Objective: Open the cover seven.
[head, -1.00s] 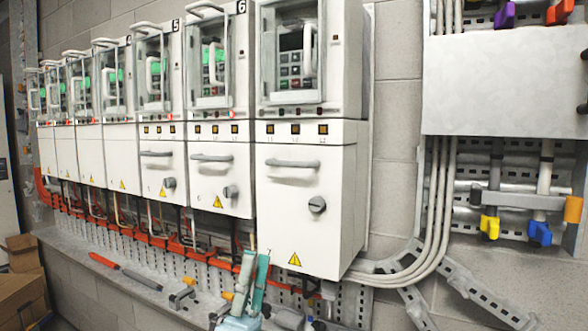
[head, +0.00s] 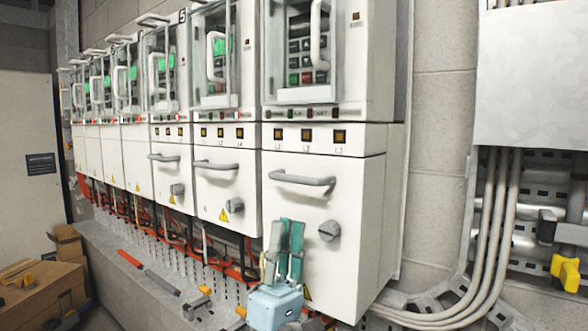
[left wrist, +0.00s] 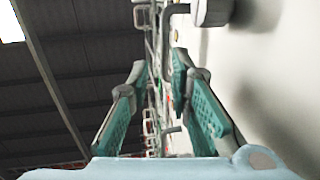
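The nearest drive unit on the right, beyond those marked 5 and 6 earlier, has a white lower cover (head: 285,210); its own number is out of frame. The cover looks closed, with a grey bar handle (head: 302,182) across its top and a grey rotary knob (head: 329,231) below. My left gripper (head: 291,222) points upward in front of this cover, below the handle and left of the knob. In the left wrist view its teal-padded fingers (left wrist: 159,68) are apart with nothing held between them. The white surface (left wrist: 255,75) lies close on the right there. My right gripper is not in view.
Similar drive units (head: 138,100) run in a row to the left, with handles sticking out. A ledge (head: 150,285) with tools runs below. Thick grey conduits (head: 490,230) bend along the wall at right. Cardboard boxes (head: 38,295) stand at lower left.

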